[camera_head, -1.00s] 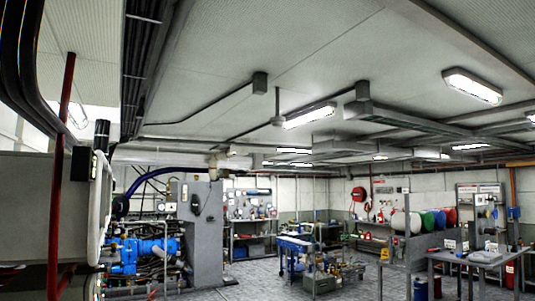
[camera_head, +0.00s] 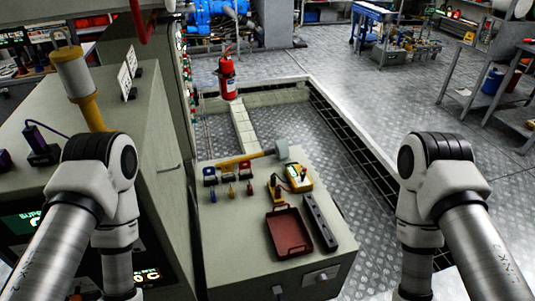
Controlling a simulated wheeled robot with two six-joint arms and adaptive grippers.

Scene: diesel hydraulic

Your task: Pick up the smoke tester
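No object is clearly labelled as the smoke tester, so I cannot tell for sure which it is. A cream cylinder with a ring on top and a yellow lower part (camera_head: 75,72) stands on the grey cabinet at the left, partly hidden by my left arm. On the low bench lie a yellow-handled tool with a pale grey head (camera_head: 247,159) and a yellow meter with leads (camera_head: 299,177). Both my arms show at the lower left and lower right. My grippers are below the picture edge, out of view.
The low bench (camera_head: 225,238) also bears a red tray (camera_head: 288,231), a dark strip (camera_head: 320,222) and several small tools. A dark device (camera_head: 41,146) stands on the cabinet (camera_head: 155,105). A fire extinguisher (camera_head: 228,79) stands behind the bench.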

